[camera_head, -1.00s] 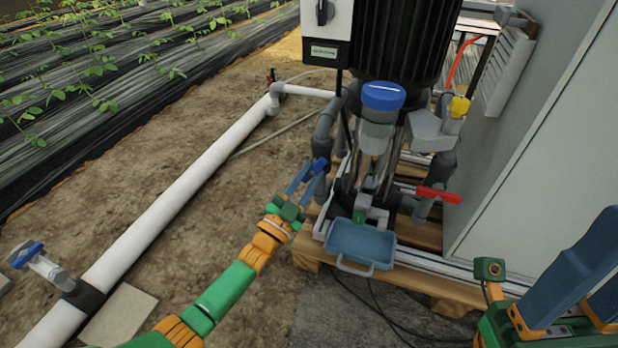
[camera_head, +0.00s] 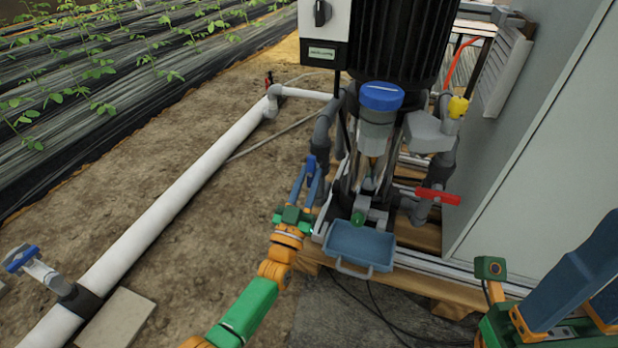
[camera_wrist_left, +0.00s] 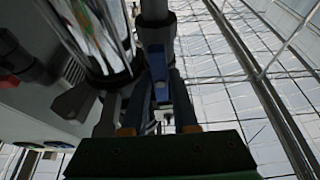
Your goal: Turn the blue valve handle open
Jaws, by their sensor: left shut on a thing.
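The blue valve handle (camera_head: 311,162) is on the grey pipework at the left side of the pump skid and points roughly upward. In the left wrist view the handle (camera_wrist_left: 161,91) sits between the two fingers. My left gripper (camera_head: 306,181), with blue fingers and a green body, is shut on the handle from the near side. The fingers partly hide the handle and its valve body. My right gripper (camera_head: 592,282) is at the lower right, away from the valve; its fingers are spread, with the tips cut off by the frame edge.
A blue tray (camera_head: 358,244) and a red handle (camera_head: 438,196) are right of my left gripper. A clear filter with a blue cap (camera_head: 381,96) stands above. A long white pipe (camera_head: 180,205) with another blue handle (camera_head: 21,259) lies left. A grey cabinet (camera_head: 555,150) bounds the right.

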